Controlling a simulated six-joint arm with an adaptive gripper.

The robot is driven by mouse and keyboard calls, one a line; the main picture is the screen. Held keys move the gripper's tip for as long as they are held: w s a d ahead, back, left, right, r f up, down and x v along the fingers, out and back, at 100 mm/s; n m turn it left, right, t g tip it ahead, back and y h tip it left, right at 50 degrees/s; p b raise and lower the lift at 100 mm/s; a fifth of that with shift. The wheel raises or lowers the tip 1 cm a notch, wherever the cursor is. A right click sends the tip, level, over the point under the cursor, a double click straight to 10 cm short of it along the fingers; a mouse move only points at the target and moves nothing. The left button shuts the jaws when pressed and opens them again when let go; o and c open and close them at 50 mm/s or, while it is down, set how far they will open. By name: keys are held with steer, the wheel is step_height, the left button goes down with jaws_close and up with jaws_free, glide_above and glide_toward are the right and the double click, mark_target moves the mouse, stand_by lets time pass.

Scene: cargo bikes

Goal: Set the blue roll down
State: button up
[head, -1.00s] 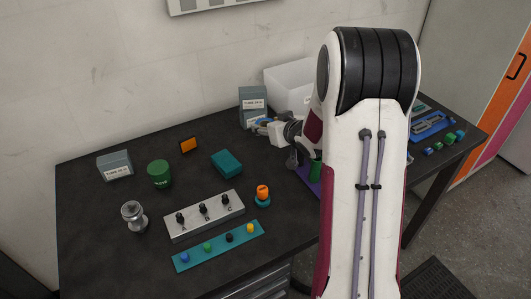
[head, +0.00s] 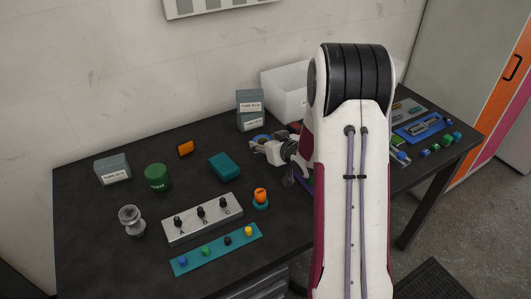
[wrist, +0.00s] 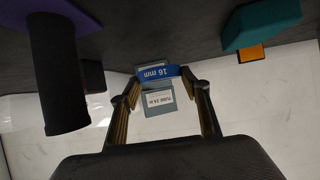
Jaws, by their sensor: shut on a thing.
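My gripper (wrist: 160,84) is shut on the blue roll (wrist: 158,72), which is marked "16 mm" and sits between the fingertips in the wrist view. In the head view the roll (head: 262,138) shows as a small blue patch at the fingers of my gripper (head: 260,145), in front of the stacked grey tube boxes (head: 250,110). It is low over the dark table (head: 120,250). I cannot tell whether it touches the tabletop.
A teal box (head: 224,166) lies to the left of my gripper, with an orange block (head: 185,149) farther back. A white bin (head: 285,97) stands behind. In the wrist view a black cylinder (wrist: 58,80) stands on a purple base (wrist: 68,14). Bare table lies between roll and teal box.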

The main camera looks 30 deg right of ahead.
mark_target(265, 159)
steer(key=shift+f, duration=0.35)
steer(key=shift+f, duration=1.9)
steer(key=shift+f, duration=0.1)
steer(key=o, duration=0.8)
